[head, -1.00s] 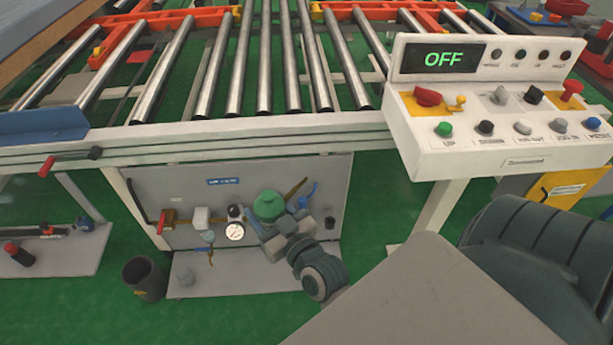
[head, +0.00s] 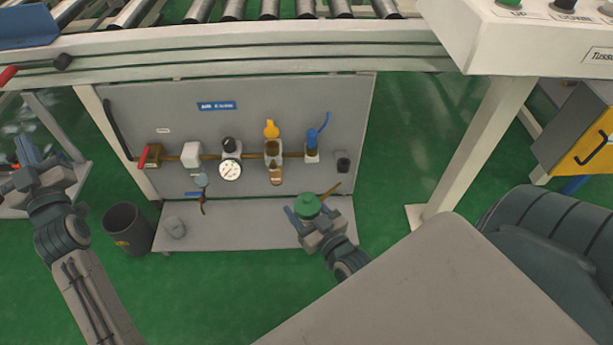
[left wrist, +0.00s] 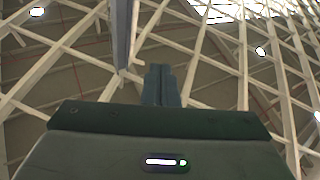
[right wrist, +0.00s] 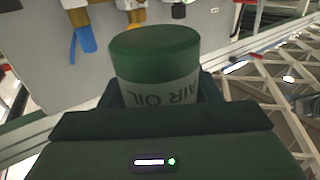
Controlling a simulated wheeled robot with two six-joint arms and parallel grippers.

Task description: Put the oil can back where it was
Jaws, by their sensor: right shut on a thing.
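The oil can (head: 308,205) has a green top and a grey-white body; its label reads "AIR OIL" in the right wrist view (right wrist: 155,62). A thin brown spout seems to stick out beside it in the head view. My right gripper (head: 310,218) is shut around the can's body and holds it upright in front of the panel, over the right part of the low shelf (head: 245,238). I cannot tell if the can touches the shelf. My left gripper (head: 28,152) is at the far left, empty, its fingers together in the left wrist view (left wrist: 160,84).
The grey panel (head: 300,115) carries a gauge (head: 230,170), valves and a blue handle (head: 322,130). A dark bin (head: 126,228) stands left of the shelf, and a small grey round item (head: 174,227) lies on it. A white table leg (head: 470,155) stands at right.

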